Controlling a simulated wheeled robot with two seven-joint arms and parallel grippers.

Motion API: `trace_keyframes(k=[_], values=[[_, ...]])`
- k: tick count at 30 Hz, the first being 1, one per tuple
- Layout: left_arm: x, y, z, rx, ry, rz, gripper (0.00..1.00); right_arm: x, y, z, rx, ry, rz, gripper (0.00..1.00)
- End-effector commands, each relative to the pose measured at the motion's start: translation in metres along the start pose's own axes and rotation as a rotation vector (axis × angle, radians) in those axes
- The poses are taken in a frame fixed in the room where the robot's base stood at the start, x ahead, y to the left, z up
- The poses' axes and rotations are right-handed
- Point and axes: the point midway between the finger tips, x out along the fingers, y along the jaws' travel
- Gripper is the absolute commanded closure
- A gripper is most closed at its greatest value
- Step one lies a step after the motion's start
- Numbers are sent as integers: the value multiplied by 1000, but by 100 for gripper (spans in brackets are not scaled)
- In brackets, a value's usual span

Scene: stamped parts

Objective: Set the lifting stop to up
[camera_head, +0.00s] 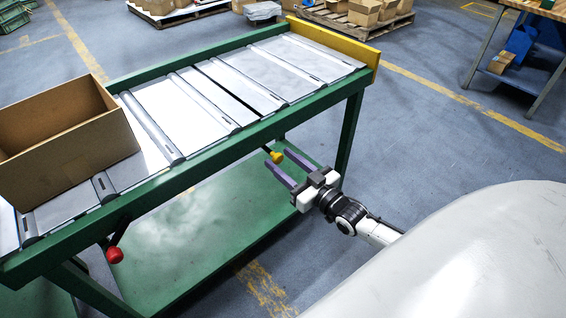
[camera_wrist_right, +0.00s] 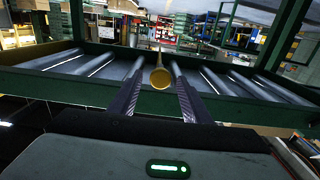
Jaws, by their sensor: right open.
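A roller conveyor with a green frame (camera_head: 205,160) runs across the head view. A yellow knob (camera_head: 277,157) on a short dark lever sticks out from its near side. A red knob (camera_head: 115,254) on another lever hangs further left. A yellow plate (camera_head: 335,45) stands across the conveyor's far right end; I cannot tell which part is the lifting stop. My right gripper (camera_head: 282,162) is open, its fingertips close to the yellow knob. In the right wrist view the yellow knob (camera_wrist_right: 160,77) shows between the two fingers, with no clear contact. My left gripper is not in view.
An open cardboard box (camera_head: 65,165) sits on the conveyor's left part. A green lower shelf (camera_head: 190,235) lies under the conveyor. A workbench (camera_head: 500,75) stands at the upper right, and pallets with boxes (camera_head: 350,18) stand behind.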

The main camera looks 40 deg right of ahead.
Motion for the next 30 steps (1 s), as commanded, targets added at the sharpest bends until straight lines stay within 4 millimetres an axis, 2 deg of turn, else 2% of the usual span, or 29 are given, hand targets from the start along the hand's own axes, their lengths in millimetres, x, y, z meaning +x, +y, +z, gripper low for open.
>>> trace_keyframes(k=[8,11,16,17,23,26,30], values=[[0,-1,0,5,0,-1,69,2,0,0,1,-1,0,56],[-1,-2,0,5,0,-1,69,2,0,0,1,-1,0,70],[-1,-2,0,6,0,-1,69,2,0,0,1,0,0,98],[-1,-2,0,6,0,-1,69,2,0,0,1,0,0,100],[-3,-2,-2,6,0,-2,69,2,0,-3,0,0,0,100],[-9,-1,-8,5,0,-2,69,2,0,-13,0,1,0,100],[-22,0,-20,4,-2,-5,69,2,0,-35,1,2,0,100]])
